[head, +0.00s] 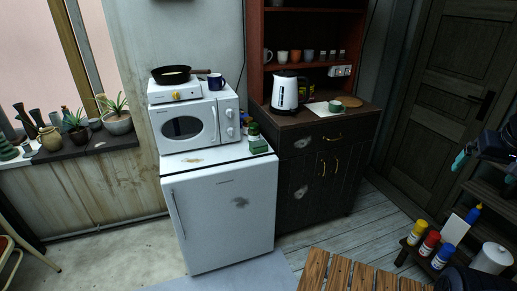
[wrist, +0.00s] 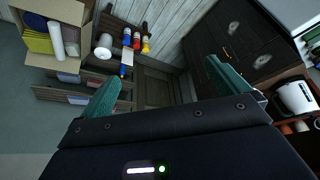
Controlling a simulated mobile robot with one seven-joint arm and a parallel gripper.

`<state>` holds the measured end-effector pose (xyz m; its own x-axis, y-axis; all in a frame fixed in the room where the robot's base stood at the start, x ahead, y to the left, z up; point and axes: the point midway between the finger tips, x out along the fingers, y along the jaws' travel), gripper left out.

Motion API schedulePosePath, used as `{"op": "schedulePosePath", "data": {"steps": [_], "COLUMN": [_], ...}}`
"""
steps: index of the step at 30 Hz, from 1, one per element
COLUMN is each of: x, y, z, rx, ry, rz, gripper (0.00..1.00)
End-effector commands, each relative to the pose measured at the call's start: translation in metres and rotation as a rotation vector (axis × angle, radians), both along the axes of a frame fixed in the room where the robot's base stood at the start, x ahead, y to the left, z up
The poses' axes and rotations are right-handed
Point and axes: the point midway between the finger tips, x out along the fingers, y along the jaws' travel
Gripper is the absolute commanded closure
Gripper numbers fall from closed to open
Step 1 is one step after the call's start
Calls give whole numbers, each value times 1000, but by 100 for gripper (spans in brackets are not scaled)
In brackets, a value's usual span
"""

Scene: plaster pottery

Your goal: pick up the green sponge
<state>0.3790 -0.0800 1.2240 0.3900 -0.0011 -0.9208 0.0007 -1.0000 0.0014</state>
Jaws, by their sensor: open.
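A small green block (head: 258,146), which looks like the green sponge, lies on the white fridge top near its right edge, beside the microwave, in the head view. Another small green item (head: 335,106) lies on a pale sheet on the dark cabinet; I cannot tell what it is. My gripper (head: 486,146) is at the right edge of the head view, far from both. In the wrist view its teal fingers (wrist: 170,85) are spread wide with nothing between them. A small green patch shows at that view's right edge, too cut off to identify.
The white microwave (head: 188,122) stands on the fridge (head: 225,210), with a pan (head: 172,74) and a blue mug (head: 216,81) above it. A white kettle (head: 285,92) stands on the dark cabinet (head: 315,155). Bottles (head: 430,244) stand on a low shelf at right.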

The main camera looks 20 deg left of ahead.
Motion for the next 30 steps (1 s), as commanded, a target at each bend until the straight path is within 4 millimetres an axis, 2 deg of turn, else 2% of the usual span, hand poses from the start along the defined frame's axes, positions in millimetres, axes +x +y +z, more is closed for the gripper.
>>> {"op": "schedulePosePath", "data": {"steps": [7,11,20,26,30], "x": [2,16,94,149,188], "y": [1,6,41,77,107], "z": [1,8,38,49,53], "rx": [0,0,1,0,1], "ry": [0,2,4,6,6], "rz": [2,22,121,189,238], "gripper": [0,0,0,0,0]}}
